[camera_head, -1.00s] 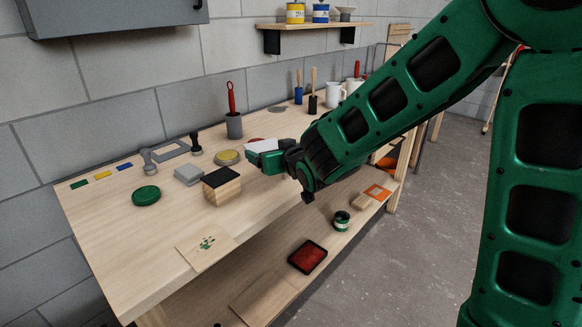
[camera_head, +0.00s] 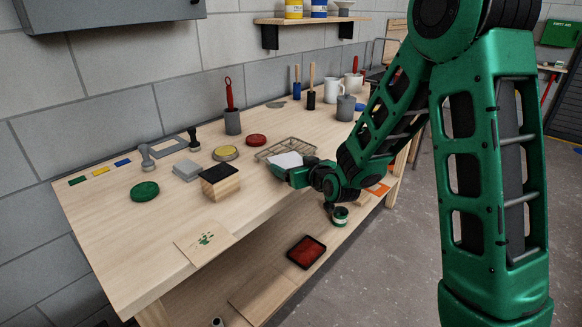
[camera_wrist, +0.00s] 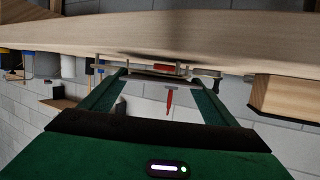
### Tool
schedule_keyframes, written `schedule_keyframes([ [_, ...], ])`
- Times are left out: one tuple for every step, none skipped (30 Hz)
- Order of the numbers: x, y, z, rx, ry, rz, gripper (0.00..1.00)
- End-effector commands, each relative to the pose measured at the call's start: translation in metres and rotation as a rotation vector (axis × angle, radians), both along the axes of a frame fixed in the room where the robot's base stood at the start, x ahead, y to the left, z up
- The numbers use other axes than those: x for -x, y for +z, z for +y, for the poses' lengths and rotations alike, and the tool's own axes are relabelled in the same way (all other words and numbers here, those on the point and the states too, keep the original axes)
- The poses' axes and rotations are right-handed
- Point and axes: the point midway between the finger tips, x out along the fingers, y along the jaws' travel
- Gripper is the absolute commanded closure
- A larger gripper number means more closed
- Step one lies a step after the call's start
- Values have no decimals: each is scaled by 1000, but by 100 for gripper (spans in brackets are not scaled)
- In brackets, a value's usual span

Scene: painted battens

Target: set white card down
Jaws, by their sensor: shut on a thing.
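A white card (camera_head: 287,160) shows in the head view at the green fingers of my gripper (camera_head: 281,173). My gripper is shut on it. The card looks roughly flat and is held just in front of a wire rack (camera_head: 301,146), partly overlapping it in the picture. I cannot tell whether the card touches the rack or the bench. In the wrist view my gripper (camera_wrist: 160,82) has its two fingers reaching towards the bench top; the card is at most a thin edge there and hard to make out.
The wooden bench (camera_head: 120,240) has a black-topped wood block (camera_head: 220,182), a yellow tin (camera_head: 226,153), a red disc (camera_head: 256,140) and a green disc (camera_head: 144,191) left of my gripper. A grey pot (camera_head: 346,108) stands behind my arm. The front left is mostly clear.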

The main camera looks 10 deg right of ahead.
Motion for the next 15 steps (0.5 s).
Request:
schedule_keyframes([
  [0,0,0,0,0,0,40],
  [0,0,0,0,0,-1,40],
  [0,0,0,0,0,-1,40],
  [0,0,0,0,0,-1,40],
  [0,0,0,0,0,0,40],
  [0,0,0,0,0,0,40],
  [0,0,0,0,0,0,40],
  [0,-1,0,0,0,0,40],
  [0,-2,0,-1,0,1,40],
  [0,-2,0,-1,0,0,14],
  [0,-2,0,-1,0,0,7],
  [0,-2,0,-1,0,0,0],
  [0,-2,0,0,0,0,0],
  [0,-2,0,-1,0,0,0],
  [0,-2,0,-1,0,0,0],
])
